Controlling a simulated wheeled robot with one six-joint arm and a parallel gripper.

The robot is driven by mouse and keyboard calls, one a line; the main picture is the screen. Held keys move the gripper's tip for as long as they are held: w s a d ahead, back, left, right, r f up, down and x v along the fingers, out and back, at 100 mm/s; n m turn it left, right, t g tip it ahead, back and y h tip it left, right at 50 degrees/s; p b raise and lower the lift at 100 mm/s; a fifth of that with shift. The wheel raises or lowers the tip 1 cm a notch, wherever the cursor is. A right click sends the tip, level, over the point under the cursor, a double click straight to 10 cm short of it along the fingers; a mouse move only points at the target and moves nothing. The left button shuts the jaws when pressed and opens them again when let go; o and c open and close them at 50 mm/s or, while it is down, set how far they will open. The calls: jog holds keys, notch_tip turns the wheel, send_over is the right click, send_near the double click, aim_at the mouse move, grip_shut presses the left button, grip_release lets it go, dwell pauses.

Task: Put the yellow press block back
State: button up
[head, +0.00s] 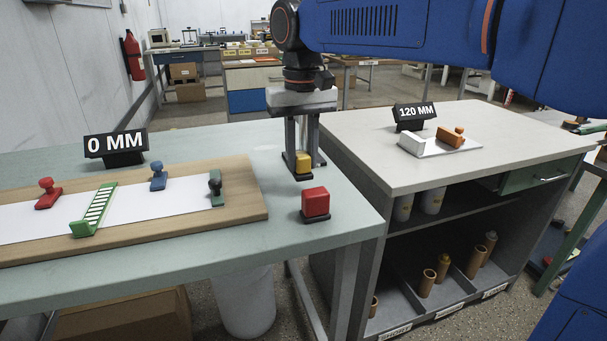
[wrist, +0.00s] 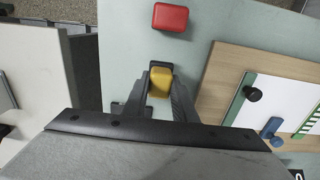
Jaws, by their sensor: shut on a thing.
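The yellow press block (head: 303,160) is between the fingers of my gripper (head: 304,170), which is shut on it over the right end of the pale green table (head: 345,213). In the wrist view the yellow block (wrist: 160,84) sits between the two dark fingers of the gripper (wrist: 161,76). The fingers hide its sides, and I cannot tell whether its underside touches the table. A small dark pad (wrist: 117,109) shows beside the left finger in the wrist view.
A red block (head: 315,202) on a dark base stands close in front of the gripper. A wooden board (head: 250,190) with white paper, stamps and a green frame lies left. A "0 MM" sign (head: 115,145) stands behind it. A second table (head: 375,150) stands right.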

aim_at(301, 174)
jog(key=shift+a+f, duration=0.1)
jog(key=shift+f, duration=2)
jog(key=shift+f, duration=0.1)
jog(key=o, duration=1)
notch_tip(301, 174, up, 12)
jog(key=shift+r, duration=0.15)
